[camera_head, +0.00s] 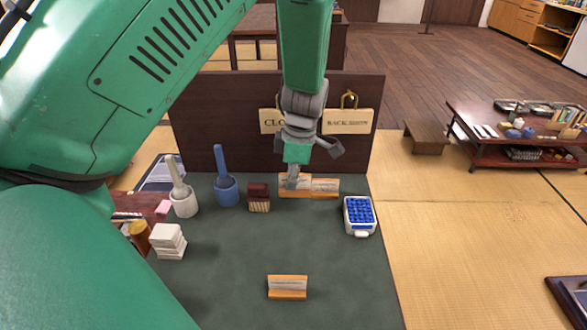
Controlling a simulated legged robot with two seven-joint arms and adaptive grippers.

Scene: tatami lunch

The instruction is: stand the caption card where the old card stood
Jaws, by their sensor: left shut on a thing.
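My left gripper (293,182) points down at the back of the green table mat (235,285). It is shut on a small card in a wooden stand (294,192), whose upper part is partly hidden by the fingers. A similar card in a wooden stand (325,187) is upright close beside it on the right. Another card in a wooden stand (287,286) is upright alone near the front middle of the mat. The print on the cards is too small to read. I cannot tell whether the held card touches the mat. My right gripper is not in view.
A dark panel (225,125) with hanging signs (347,122) rises behind. A white mallet-like tool (184,200), a blue one (226,188), a brown stamp-like block (259,197) and white blocks (168,240) stand left. A blue-filled white container (359,216) sits right. The mat's middle is clear.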

